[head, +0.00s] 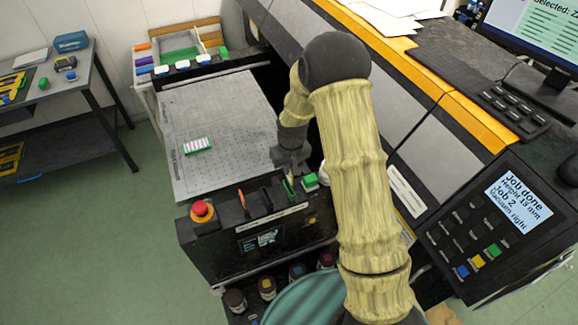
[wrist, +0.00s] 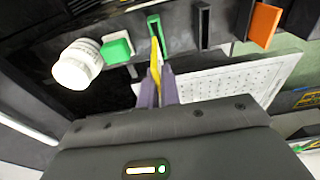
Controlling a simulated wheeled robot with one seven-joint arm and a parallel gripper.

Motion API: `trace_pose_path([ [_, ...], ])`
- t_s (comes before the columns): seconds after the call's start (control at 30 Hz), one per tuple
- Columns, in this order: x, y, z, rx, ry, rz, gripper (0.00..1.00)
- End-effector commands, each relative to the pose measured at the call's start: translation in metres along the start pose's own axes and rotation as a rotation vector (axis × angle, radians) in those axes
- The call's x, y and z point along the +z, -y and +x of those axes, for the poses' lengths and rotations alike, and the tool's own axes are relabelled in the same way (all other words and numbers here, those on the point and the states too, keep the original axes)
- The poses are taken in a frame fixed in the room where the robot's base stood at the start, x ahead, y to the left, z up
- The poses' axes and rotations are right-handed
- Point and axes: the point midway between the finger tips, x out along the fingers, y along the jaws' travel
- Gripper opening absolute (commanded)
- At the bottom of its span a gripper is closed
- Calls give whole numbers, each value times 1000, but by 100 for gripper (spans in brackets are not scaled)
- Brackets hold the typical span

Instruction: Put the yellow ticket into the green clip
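The yellow ticket (wrist: 155,60) is upright and narrow, seen edge-on in the wrist view. My gripper (wrist: 159,85) has its two purple-grey fingers closed on the ticket's near end. The green clip (wrist: 154,25) is a narrow upright frame straight beyond the fingers. The ticket's far end overlaps the clip's lower part in the picture; I cannot tell whether it is inside the clip or just in front of it. In the head view my gripper (head: 289,165) is just above the green clip (head: 289,188) on the black machine, and the ticket is mostly hidden.
A green block (wrist: 117,49) and a white bottle (wrist: 78,64) stand left of the clip in the wrist view. A dark clip (wrist: 203,26) and an orange card (wrist: 264,22) are to its right. A red button (head: 202,210) sits on the machine. The perforated plate (head: 215,110) is mostly clear.

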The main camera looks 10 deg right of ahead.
Motion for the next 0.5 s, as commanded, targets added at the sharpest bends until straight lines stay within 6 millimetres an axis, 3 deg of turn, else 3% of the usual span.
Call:
trace_pose_path([
  [0.5,4,0,34,0,1,0,0],
])
